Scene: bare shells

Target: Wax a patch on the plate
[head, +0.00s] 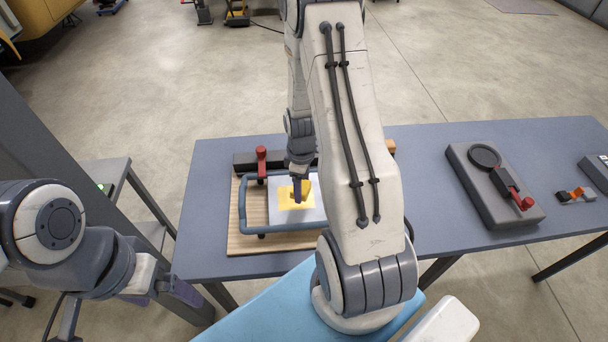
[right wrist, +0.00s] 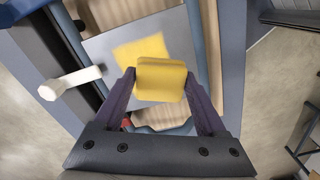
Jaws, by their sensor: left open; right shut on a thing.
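The plate (head: 311,211) is a light grey sheet on a wooden board (head: 245,243), framed by a blue-grey tube (head: 240,208). A yellow patch (head: 287,203) marks its middle; the patch also shows in the right wrist view (right wrist: 139,53). My right gripper (head: 301,190) is over the plate, shut on a yellow block (right wrist: 161,80). The block looks above the patch and to one side; I cannot tell whether it touches the plate. My arm hides the plate's right side in the head view. My left gripper (head: 163,292) is open and empty, left of the table's front edge.
A red-knobbed clamp (head: 261,162) stands at the board's back left. A grey device (head: 492,186) with a dark ring and red knob sits on the table (head: 436,233) at right, near a small orange-and-grey item (head: 577,195). The table between board and device is clear.

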